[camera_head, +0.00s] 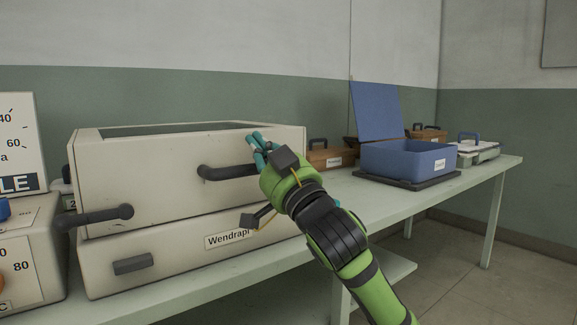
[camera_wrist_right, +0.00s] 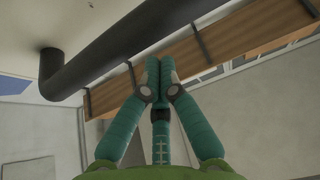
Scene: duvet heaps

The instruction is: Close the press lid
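A large cream machine (camera_head: 180,185), labelled "Wendrapi" or similar, fills the left of the bench and looks like the press. Its upper part, which looks like the lid (camera_head: 140,165), sits over the lower body with a thin seam between; I cannot tell whether it is fully down. A dark bar handle (camera_head: 225,172) stands out from its front and also shows in the right wrist view (camera_wrist_right: 110,45). My right gripper (camera_head: 255,140) is beside the handle's right end. Its teal fingertips (camera_wrist_right: 158,65) are together with nothing visible between them. My left gripper is not in view.
A blue box (camera_head: 405,160) with its lid (camera_head: 376,110) raised stands on a dark base further right. Brown cases (camera_head: 330,158) and a pale device (camera_head: 478,152) stand behind and beyond. A gauge box (camera_head: 30,250) is close at the left. Bench space (camera_head: 345,200) before the blue box is clear.

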